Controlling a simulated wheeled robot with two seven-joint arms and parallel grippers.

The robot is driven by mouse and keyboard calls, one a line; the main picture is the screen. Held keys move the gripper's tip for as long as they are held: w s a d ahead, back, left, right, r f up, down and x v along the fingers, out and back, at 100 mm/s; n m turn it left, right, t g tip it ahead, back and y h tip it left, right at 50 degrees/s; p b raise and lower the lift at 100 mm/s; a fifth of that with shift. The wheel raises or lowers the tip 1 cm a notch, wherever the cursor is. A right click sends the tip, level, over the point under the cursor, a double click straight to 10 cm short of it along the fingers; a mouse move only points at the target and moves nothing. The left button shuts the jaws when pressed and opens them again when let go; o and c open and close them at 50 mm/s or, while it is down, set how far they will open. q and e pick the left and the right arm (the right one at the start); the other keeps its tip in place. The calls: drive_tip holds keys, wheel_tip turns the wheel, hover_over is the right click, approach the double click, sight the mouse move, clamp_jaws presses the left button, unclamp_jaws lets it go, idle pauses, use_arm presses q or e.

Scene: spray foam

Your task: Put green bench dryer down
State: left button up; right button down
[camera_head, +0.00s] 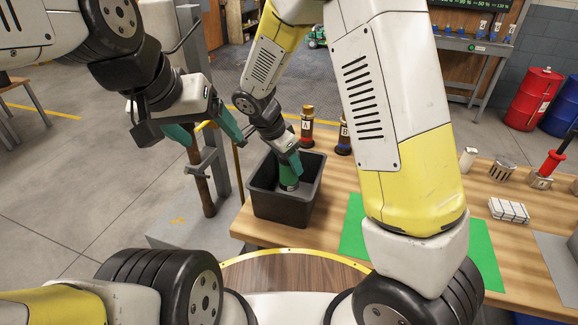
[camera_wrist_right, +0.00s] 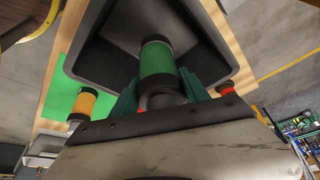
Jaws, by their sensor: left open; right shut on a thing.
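The green bench dryer (camera_head: 288,176) is a green cylinder with dark ends; it also shows in the right wrist view (camera_wrist_right: 157,62). My right gripper (camera_head: 289,163) is shut on it, with teal fingers on either side in the wrist view (camera_wrist_right: 160,92). The dryer is inside the dark open bin (camera_head: 282,208), with its lower end low between the walls. I cannot tell whether it touches the bin floor. My left gripper (camera_head: 213,139) is open and empty, left of the bin, in front of a grey stand.
The bin stands on the left end of a wooden table (camera_head: 262,232). Bottles marked A (camera_head: 307,127) and B (camera_head: 343,136) stand behind it. A green mat (camera_head: 354,232) lies to the right, partly behind my right arm. A grey post (camera_head: 216,135) stands at the left.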

sight(289, 178)
drive_tip(key=shift+f, duration=3.1)
drive_tip(key=shift+f, duration=0.1)
drive_tip(key=c, duration=0.6)
unclamp_jaws()
drive_tip(key=shift+o, duration=0.2)
